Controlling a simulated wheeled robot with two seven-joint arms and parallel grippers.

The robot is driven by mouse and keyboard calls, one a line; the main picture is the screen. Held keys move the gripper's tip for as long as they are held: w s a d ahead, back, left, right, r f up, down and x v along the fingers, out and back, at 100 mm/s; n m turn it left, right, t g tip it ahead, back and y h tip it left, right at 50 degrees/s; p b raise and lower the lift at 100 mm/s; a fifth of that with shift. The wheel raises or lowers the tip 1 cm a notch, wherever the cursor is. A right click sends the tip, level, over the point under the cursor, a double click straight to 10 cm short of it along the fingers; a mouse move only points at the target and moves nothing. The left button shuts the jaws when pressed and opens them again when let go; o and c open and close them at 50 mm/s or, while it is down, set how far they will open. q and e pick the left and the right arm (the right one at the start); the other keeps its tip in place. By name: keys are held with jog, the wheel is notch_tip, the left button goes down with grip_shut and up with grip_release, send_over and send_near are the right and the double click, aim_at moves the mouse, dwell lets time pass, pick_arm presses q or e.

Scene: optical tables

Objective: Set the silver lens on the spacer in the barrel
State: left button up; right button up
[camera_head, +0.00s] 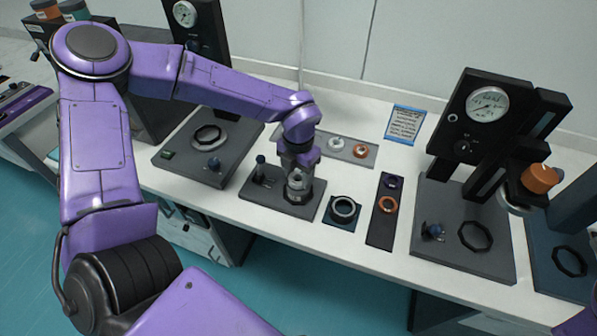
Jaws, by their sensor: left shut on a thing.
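My left gripper (298,174) comes down from above onto the black base plate (256,207) near the middle of the table. It is shut on a small silvery piece (298,184), which is mostly hidden by the fingers; I cannot tell whether it is a lens or a ring. The barrel appears to be right under the gripper on that plate, largely covered. A silver round part (335,143) lies on the grey tray (369,163) behind, beside an orange-rimmed one (360,151). My right gripper is out of view.
A silver-rimmed ring (344,209) sits on a dark pad. A dark strip (379,240) holds an orange ring (388,205) and a purple ring (391,182). Gauge stands rise at left (185,14) and right (487,104). A blue card (405,125) lies at the back.

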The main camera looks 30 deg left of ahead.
pick_arm(q)
jog(key=shift+f, duration=0.15)
dwell(0.5)
jog(key=o, duration=1.1)
